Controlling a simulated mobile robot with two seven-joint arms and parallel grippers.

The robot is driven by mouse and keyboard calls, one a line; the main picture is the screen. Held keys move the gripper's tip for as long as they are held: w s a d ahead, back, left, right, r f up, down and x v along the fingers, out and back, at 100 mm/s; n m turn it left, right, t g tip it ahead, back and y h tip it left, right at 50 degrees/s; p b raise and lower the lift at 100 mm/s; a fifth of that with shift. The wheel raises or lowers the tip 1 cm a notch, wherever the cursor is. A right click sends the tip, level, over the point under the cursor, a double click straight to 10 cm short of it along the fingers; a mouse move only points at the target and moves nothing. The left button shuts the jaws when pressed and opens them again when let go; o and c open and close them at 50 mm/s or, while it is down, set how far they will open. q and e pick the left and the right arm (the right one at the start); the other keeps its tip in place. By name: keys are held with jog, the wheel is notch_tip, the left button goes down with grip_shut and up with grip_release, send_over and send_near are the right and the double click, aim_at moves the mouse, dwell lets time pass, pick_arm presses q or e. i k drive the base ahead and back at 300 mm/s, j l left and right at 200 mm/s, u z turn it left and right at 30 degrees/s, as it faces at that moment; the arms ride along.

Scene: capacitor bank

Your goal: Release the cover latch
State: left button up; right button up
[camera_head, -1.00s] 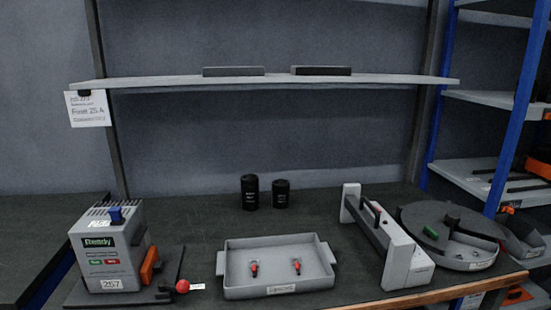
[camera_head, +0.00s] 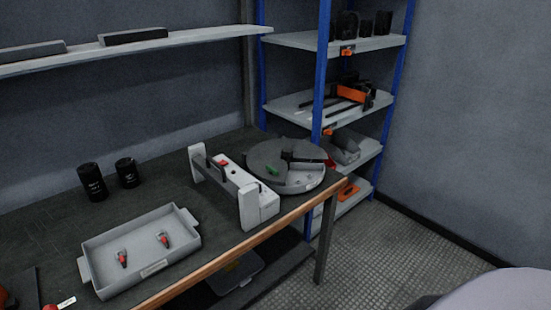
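No part is clearly marked as the cover latch. A white device (camera_head: 260,203) with upright end blocks, a dark bar (camera_head: 222,178) and a small red piece (camera_head: 222,163) stands on the workbench (camera_head: 150,200). Beside it, at the bench's right end, is a round grey unit (camera_head: 262,153) with a dark arm (camera_head: 303,156) and a small green piece (camera_head: 272,170) on top. A label is on its front side. Which of these carries the latch I cannot tell. Neither of my grippers is in view.
A grey tray (camera_head: 88,262) holds two small red-tipped parts (camera_head: 164,240). Two black cylinders (camera_head: 92,182) stand behind it. A blue-posted shelf rack (camera_head: 322,70) stands beyond the bench's right end. The floor (camera_head: 390,250) to the right is open. A wall shelf (camera_head: 180,36) hangs above.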

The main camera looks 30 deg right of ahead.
aim_at(271, 170)
jog(key=i+l+z, duration=0.1)
jog(key=l+z, duration=0.25)
jog(key=i+l+z, duration=0.15)
jog(key=l+z, duration=0.25)
jog(key=i+l+u, duration=0.1)
jog(key=l+u, duration=1.35)
jog(key=i+j, duration=0.2)
